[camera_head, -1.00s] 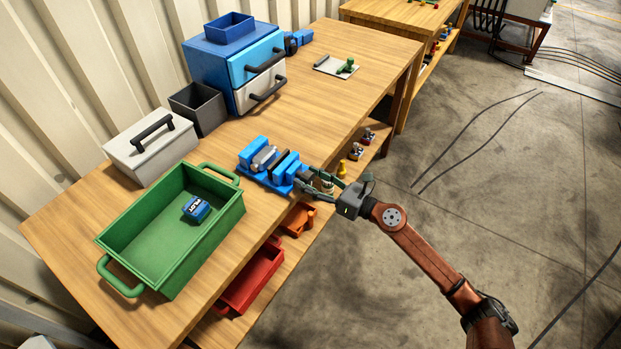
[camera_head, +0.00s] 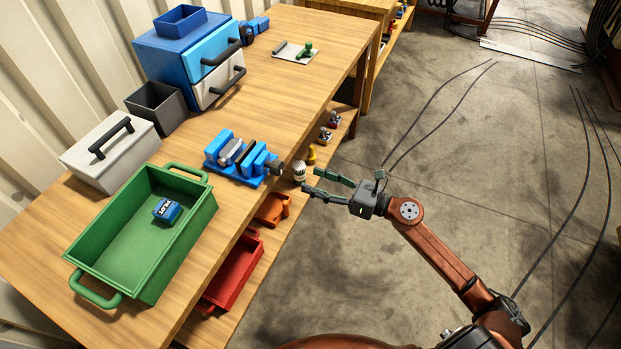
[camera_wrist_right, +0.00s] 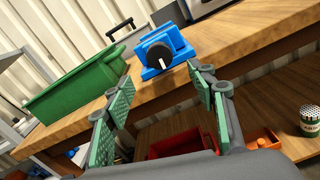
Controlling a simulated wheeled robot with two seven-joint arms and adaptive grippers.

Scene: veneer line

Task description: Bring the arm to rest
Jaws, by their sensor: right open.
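My right gripper (camera_head: 328,185) is open and empty, out beyond the front edge of the wooden bench. In the right wrist view its two green-padded fingers (camera_wrist_right: 164,105) stand wide apart with nothing between them. The blue vise (camera_head: 240,160) sits on the bench near that edge, apart from the fingers. It also shows in the right wrist view (camera_wrist_right: 155,52), above and between the fingers. My left gripper is not in view.
The wooden bench (camera_head: 290,95) holds a green tray (camera_head: 190,225) with a blue block (camera_head: 166,211) inside, a white lidded box (camera_head: 85,160), a dark bin (camera_head: 150,115) and a drawer unit (camera_head: 165,60). Red bins (camera_head: 235,270) stand on the shelf below. Open floor (camera_head: 450,180) lies to the right.

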